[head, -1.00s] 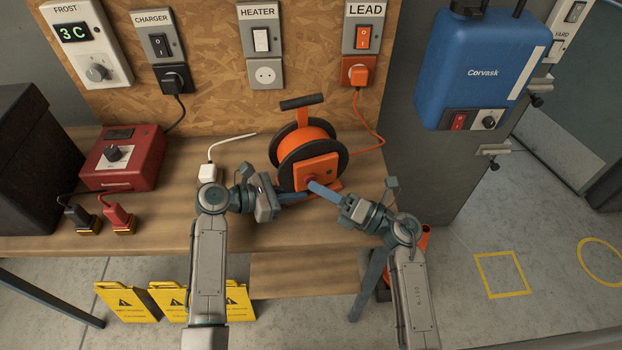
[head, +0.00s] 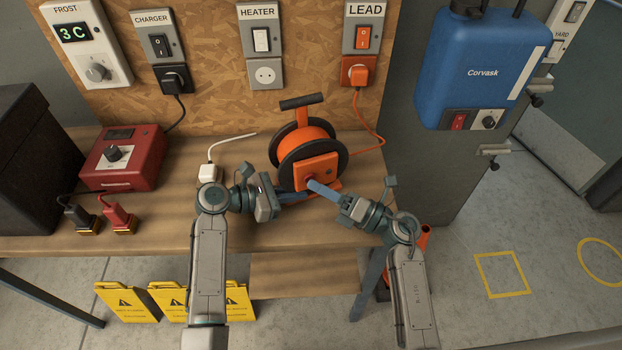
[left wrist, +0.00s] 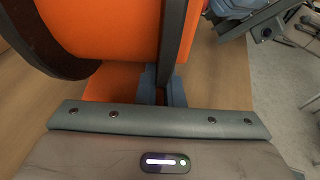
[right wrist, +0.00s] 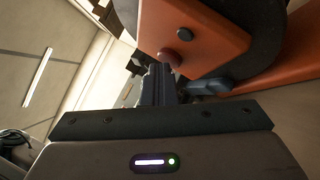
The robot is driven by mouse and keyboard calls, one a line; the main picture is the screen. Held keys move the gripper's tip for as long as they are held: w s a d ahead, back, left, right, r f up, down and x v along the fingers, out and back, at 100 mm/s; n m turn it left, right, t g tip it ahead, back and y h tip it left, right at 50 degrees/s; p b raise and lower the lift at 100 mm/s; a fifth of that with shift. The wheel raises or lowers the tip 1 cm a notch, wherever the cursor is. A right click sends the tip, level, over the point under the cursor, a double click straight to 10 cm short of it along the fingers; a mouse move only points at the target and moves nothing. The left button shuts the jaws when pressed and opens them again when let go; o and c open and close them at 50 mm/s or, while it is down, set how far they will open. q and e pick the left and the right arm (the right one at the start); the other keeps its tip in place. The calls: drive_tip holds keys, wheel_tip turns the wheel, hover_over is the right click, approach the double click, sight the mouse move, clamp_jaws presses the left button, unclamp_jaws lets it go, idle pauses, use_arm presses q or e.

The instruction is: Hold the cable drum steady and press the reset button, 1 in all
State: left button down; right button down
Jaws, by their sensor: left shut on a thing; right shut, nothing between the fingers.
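The cable drum (head: 322,168) has orange sides, black flanges and a black-topped handle. It stands upright on the bench. My left gripper (head: 300,197) is shut on the drum low at its front; in the left wrist view its fingers (left wrist: 161,88) straddle a dark edge of the drum (left wrist: 112,28). My right gripper (head: 314,187) is shut and empty, its tips at the orange front plate. In the right wrist view the round red reset button (right wrist: 169,57) sits on that plate, right at the fingertips (right wrist: 160,72). I cannot tell whether they touch it.
The LEAD switch (head: 363,37) and its orange plug (head: 358,74) are on the board behind, with an orange cable to the drum. A white plug (head: 207,172) and a red box (head: 122,158) are on the bench at left. A blue Corvask unit (head: 480,68) hangs at right.

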drive_tip(key=shift+s+d, duration=0.2)
drive_tip(key=shift+s, duration=0.6)
drive_tip(key=s, duration=0.1)
drive_tip(key=s+d, duration=0.1)
drive_tip(key=s, duration=0.2)
drive_tip(key=shift+s+d, duration=0.25)
drive_tip(key=shift+s, duration=0.15)
use_arm(q)
drive_tip(key=c, duration=1.5)
unclamp_jaws()
